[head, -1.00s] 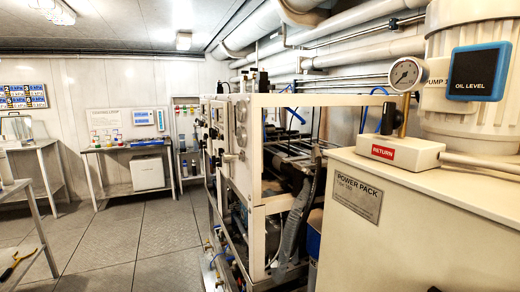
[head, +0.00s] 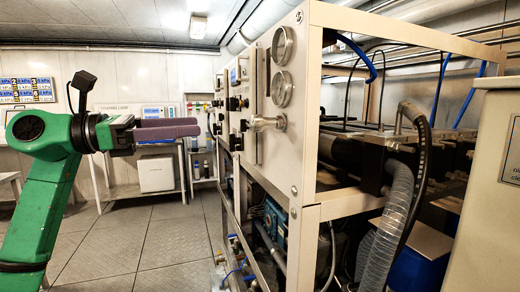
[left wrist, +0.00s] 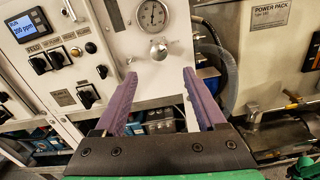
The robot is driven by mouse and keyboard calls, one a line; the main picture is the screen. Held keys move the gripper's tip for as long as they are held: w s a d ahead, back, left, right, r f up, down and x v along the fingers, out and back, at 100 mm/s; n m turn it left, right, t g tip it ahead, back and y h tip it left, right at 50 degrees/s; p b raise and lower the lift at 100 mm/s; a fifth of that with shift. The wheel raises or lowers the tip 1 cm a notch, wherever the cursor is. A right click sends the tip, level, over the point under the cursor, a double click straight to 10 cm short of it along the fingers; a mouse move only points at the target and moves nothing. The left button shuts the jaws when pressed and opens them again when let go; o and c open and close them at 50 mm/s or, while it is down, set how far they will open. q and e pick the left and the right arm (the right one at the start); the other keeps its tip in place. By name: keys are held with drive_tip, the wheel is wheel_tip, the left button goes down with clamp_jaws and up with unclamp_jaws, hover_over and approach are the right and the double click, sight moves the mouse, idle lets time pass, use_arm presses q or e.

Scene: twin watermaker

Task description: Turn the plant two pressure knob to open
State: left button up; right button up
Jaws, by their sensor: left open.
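A shiny round metal knob (head: 268,123) sticks out from the white machine panel, below two round gauges (head: 282,88). It also shows in the left wrist view (left wrist: 158,48), just under a gauge (left wrist: 152,15). I can read no label tying it to plant two. My left gripper (head: 197,127) is level with the knob in the head view, to its left and apart from it. In the left wrist view its purple fingers (left wrist: 160,74) are open and empty, with the knob beyond and between their tips. My right gripper is not in view.
Left of the knob in the left wrist view are dark switches (left wrist: 84,95) and a display (left wrist: 27,25). A power pack (left wrist: 270,25) stands to the right. Hoses (head: 398,200) fill the open frame. The floor (head: 120,240) left of the machine is clear.

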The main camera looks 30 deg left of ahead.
sight(252, 125)
use_arm(q)
drive_tip(key=p+x, duration=0.7)
drive_tip(key=x, duration=0.6)
drive_tip(key=shift+w+d+p, duration=0.15)
drive_tip(key=shift+w+p, duration=0.15)
drive_tip(key=shift+w, duration=0.1)
drive_tip(key=shift+w+d+f, duration=0.25)
drive_tip(key=shift+f, duration=0.05)
clamp_jaws()
